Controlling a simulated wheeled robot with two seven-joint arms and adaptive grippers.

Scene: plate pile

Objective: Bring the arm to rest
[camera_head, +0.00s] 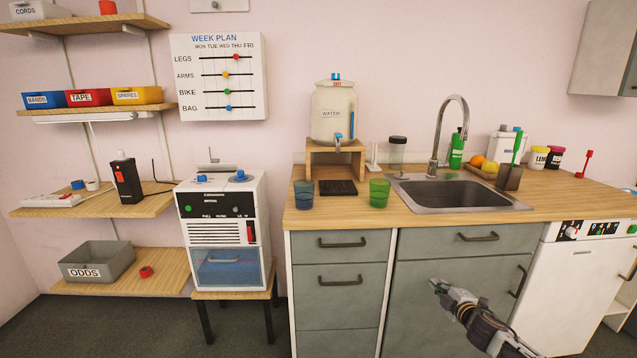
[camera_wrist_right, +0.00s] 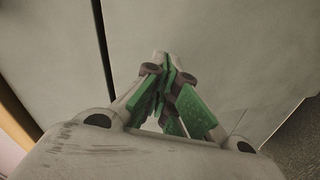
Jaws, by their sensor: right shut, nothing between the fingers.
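My right gripper (camera_head: 438,287) is in front of the grey lower cabinet door, below the counter. In the right wrist view its green-padded fingers (camera_wrist_right: 167,90) meet at the tips, shut with nothing between them. Behind the fingers is the plain grey cabinet front (camera_wrist_right: 215,40), with a dark vertical gap to the left. I cannot tell how far the fingertips are from the door. My left gripper is not in view.
The wooden counter (camera_head: 340,212) holds a blue glass (camera_head: 303,195), a green glass (camera_head: 379,193) and a sink (camera_head: 450,194). A door handle (camera_head: 519,281) sticks out near my right arm. A white appliance (camera_head: 580,275) stands at right. Floor shows at lower left.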

